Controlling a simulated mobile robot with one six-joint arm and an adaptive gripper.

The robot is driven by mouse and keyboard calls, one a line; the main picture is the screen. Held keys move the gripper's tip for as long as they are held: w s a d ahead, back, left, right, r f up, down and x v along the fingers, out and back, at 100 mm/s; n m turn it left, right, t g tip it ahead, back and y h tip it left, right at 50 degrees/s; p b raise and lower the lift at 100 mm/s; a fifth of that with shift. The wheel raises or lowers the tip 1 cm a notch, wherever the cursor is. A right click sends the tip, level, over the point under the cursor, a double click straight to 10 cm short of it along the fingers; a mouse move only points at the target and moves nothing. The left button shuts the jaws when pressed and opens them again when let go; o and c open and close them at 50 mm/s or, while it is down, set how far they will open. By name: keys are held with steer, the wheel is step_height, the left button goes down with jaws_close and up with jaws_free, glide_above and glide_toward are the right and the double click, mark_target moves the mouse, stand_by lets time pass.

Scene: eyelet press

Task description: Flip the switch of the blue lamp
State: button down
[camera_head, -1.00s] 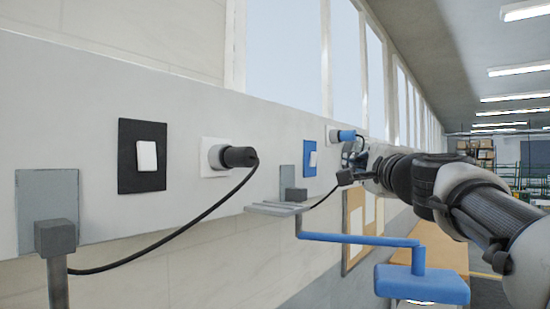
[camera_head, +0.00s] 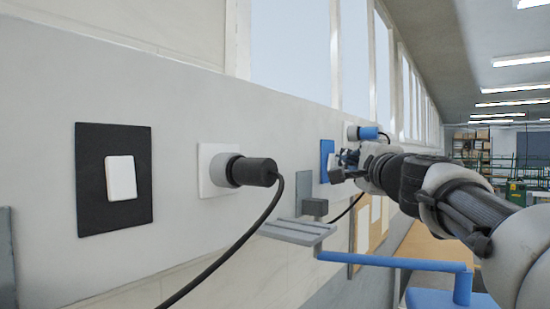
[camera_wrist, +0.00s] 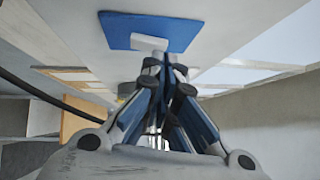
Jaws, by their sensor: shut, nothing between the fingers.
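The blue lamp (camera_head: 410,262) sticks out from the wall on a blue arm, its shade cut off at the lower right of the head view. The blue switch plate (camera_head: 326,160) is on the wall, partly behind my gripper (camera_head: 338,168). In the wrist view the blue plate (camera_wrist: 125,32) is at the top, with its white rocker (camera_wrist: 148,42) in the middle. My gripper (camera_wrist: 164,62) is shut and empty, its tips just below the rocker in that view. I cannot tell whether they touch it.
A black plate (camera_head: 90,195) with a white switch (camera_head: 121,178) is on the near wall. A black plug (camera_head: 255,172) with a hanging cable is beside it. A blue plug (camera_head: 368,133) sits beyond the blue plate. A grey bracket (camera_head: 297,232) juts out below.

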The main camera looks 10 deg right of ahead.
steer(key=r+n+g+p, duration=0.1)
steer(key=p, duration=0.3)
steer(key=a+r+n+p, duration=0.1)
steer(key=p, duration=0.3)
steer(key=shift+w+a+g, duration=0.15)
steer(key=shift+w+g, duration=0.2)
steer(key=shift+g, duration=0.05)
steer(key=shift+f+b, duration=0.35)
steer(key=shift+f, duration=0.05)
